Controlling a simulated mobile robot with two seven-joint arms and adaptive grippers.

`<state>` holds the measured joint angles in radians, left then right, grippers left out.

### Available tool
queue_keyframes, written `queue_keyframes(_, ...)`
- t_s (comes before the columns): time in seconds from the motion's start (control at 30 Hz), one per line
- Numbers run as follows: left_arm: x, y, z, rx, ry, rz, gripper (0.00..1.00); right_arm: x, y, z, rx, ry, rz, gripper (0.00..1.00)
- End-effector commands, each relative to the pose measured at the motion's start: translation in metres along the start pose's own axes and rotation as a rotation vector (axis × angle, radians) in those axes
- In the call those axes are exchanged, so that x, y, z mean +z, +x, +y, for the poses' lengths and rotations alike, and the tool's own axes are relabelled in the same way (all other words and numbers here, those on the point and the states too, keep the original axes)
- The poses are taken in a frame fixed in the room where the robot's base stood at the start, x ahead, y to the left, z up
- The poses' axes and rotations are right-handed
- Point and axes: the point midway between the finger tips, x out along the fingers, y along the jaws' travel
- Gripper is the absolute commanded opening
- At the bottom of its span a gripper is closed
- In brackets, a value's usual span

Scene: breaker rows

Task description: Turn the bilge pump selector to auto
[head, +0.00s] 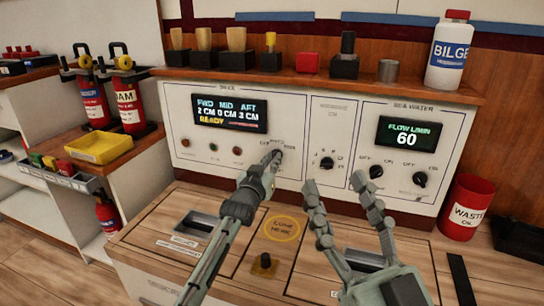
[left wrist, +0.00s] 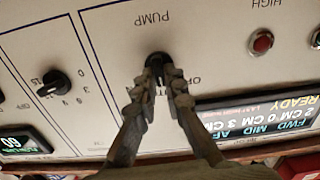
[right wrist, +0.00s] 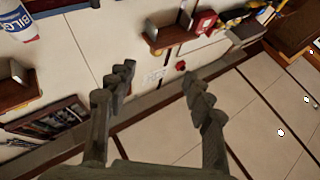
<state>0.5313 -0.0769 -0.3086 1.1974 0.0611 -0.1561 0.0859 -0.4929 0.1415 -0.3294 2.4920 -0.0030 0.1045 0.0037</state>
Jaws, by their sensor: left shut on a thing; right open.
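The bilge pump selector is a black knob (left wrist: 156,60) on the white panel, beside the word PUMP in the left wrist view, where the lettering is upside down. My left gripper (left wrist: 162,78) is shut on it, one finger on each side. In the head view my left gripper (head: 272,160) reaches the right part of the bilge panel (head: 200,158) and hides the knob. Its pointer and exact setting are hidden. The bilge display (head: 229,114) reads FWD 2, MID 0, AFT 3 CM and READY. My right gripper (head: 334,186) is open and empty above the wooden worktop.
Right of the selector are a small numbered knob (head: 327,163) and the sea water panel, with a display (head: 406,133) reading 60 and two knobs. Indicator lamps (head: 211,148) sit left. A red waste bin (head: 466,207) stands right. A yellow tray (head: 98,147) lies left.

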Motion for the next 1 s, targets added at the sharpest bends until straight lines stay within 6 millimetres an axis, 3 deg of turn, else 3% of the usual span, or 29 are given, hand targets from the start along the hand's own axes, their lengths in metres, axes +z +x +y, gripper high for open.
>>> queue_keyframes(0.63,-0.0016,0.0006,0.0002,0.0,0.057,0.003,0.0,0.0086,-0.0006,-0.0015,-0.002,0.003,-0.061,0.52)
queue_keyframes(0.67,-0.0016,0.0006,0.0002,0.0,0.057,0.003,0.12,0.0085,-0.0006,-0.0016,-0.002,0.004,-0.06,0.52)
queue_keyframes(0.8,-0.0014,0.0005,0.0002,0.0,0.056,0.002,0.3,0.0083,-0.0006,-0.0016,-0.002,0.004,-0.06,0.52)
queue_keyframes(1.0,-0.0007,0.0002,0.0002,0.0,0.055,0.001,0.31,0.0082,-0.0005,-0.0016,-0.002,0.004,-0.059,0.52)
